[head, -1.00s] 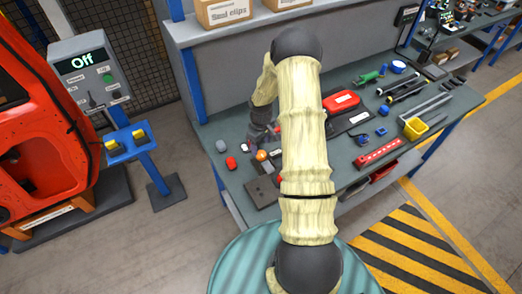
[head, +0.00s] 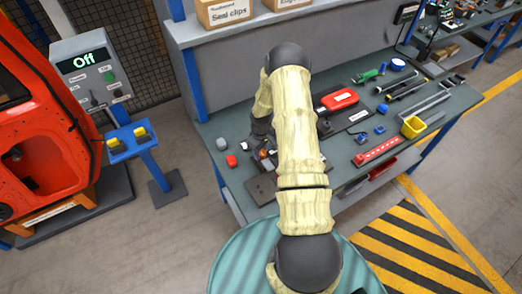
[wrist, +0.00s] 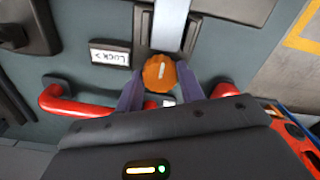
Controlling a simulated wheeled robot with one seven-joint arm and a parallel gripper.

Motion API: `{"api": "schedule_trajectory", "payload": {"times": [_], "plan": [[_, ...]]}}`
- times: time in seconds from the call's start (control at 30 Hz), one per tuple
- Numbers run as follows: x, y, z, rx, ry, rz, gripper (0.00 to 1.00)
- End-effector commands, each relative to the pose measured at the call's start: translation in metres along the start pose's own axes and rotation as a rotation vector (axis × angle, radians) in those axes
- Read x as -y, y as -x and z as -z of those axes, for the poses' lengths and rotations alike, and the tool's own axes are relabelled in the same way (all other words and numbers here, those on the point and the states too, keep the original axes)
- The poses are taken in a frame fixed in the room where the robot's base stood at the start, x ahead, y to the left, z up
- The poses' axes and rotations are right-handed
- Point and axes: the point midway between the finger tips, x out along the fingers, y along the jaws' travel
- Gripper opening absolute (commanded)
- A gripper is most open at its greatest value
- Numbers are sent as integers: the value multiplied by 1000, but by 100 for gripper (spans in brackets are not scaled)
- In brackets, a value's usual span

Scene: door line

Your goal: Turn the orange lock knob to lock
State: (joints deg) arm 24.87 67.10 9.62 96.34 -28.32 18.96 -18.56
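The orange lock knob (wrist: 159,73) shows in the wrist view, a round ridged knob with a pale line running nearly upright on its face. My gripper (wrist: 160,78) has one dark finger on each side of it, with the knob in the gap between the fingertips. The fingers look spread around the knob; whether they touch it is hard to tell. A white label (wrist: 110,57) reading "Lock" with an arrow sits left of the knob. In the head view my gripper is over the bench's left part, and my arm largely hides the knob there.
Red handles (wrist: 75,104) lie close to my gripper in the wrist view. A control box (head: 88,71) reading "Off" and a red door (head: 40,140) stand left.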

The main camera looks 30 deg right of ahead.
Motion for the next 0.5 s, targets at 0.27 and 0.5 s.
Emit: {"api": "schedule_trajectory", "payload": {"times": [0.27, 0.5], "plan": [[0, 0, 0, 0, -11, 0, 15], [0, -2, 1, -1, -78, 0, 15]]}}
